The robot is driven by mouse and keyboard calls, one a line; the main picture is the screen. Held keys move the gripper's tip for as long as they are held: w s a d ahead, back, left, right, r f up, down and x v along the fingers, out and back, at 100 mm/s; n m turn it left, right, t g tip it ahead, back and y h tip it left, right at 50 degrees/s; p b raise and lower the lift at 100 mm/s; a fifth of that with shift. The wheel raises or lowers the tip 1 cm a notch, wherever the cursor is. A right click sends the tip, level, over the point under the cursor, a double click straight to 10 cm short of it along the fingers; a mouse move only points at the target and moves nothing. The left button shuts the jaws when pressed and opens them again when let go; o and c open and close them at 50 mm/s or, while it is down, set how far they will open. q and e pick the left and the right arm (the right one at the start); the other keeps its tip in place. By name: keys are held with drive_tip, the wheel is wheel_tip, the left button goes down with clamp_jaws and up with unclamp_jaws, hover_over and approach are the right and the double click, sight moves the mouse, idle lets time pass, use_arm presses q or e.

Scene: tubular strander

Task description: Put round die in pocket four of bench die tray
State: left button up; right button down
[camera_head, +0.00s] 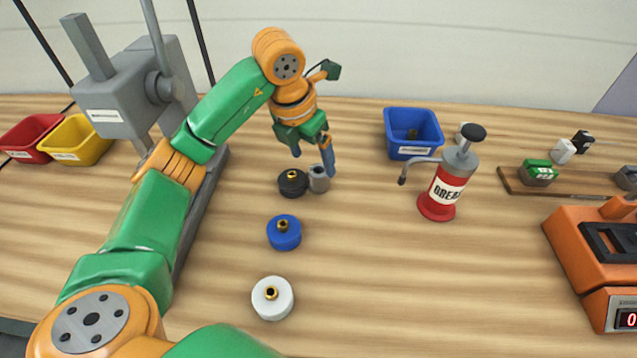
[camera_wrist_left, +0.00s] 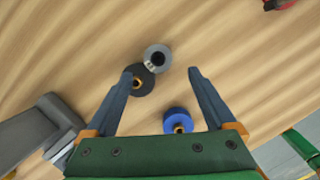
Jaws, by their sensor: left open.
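My left gripper (camera_head: 313,160) points down above the bench, open, with nothing between its fingers. Below it a small grey cylinder (camera_head: 319,180) with a hole stands against a black round piece (camera_head: 292,183) with a brass centre. In the left wrist view, the grey cylinder (camera_wrist_left: 157,57) lies just beyond and between the fingertips (camera_wrist_left: 160,73), and the black piece (camera_wrist_left: 140,84) is partly behind the left finger. I cannot tell for sure which piece is the round die. No tray with numbered pockets can be made out. My right gripper is not in view.
Blue (camera_head: 284,232) and white (camera_head: 272,298) round pieces with brass centres sit nearer me. A blue bin (camera_head: 412,132), red grease can (camera_head: 441,197), wooden board (camera_head: 560,186) and orange device (camera_head: 590,255) stand right. A grey machine (camera_head: 130,95) stands left. The middle front is clear.

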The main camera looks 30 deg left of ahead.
sight(318, 170)
use_arm(q)
drive_tip(key=x, duration=0.2)
drive_tip(key=p+x, duration=0.1)
drive_tip(key=x, duration=0.4)
drive_tip(key=shift+w+r+p, duration=0.1)
drive_tip(key=shift+w+p, duration=0.25)
clamp_jaws()
